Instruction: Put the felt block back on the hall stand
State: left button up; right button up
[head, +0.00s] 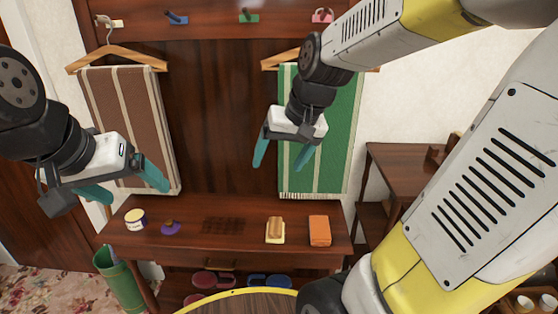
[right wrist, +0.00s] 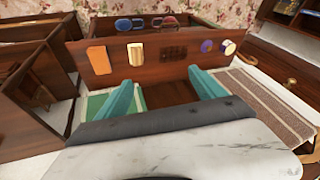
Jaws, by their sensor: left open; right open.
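The hall stand (head: 190,247) is dark wood, with a shelf low in the middle of the head view. On its right part lie an orange block (head: 319,231) and a tan block (head: 275,226) on a cream base; I cannot tell which is the felt block. Both also show in the right wrist view, orange (right wrist: 99,60) and tan (right wrist: 135,53). My right gripper (head: 281,163) is open and empty above the shelf, in front of the green towel's left edge. My left gripper (head: 130,188) is open and empty above the shelf's left end.
A tin (head: 135,218), a purple item (head: 170,228) and a dark grid mat (head: 223,225) share the shelf. Brown (head: 128,130) and green (head: 335,130) striped towels hang on hangers behind. A green bin (head: 118,278) stands at left; a wooden side table (head: 405,165) at right.

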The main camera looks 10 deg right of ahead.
jog(key=s+r+n+t, duration=0.1)
jog(key=s+r+t, duration=0.1)
jog(key=s, duration=0.7)
jog(key=shift+r, duration=0.7)
jog(key=shift+s, duration=0.1)
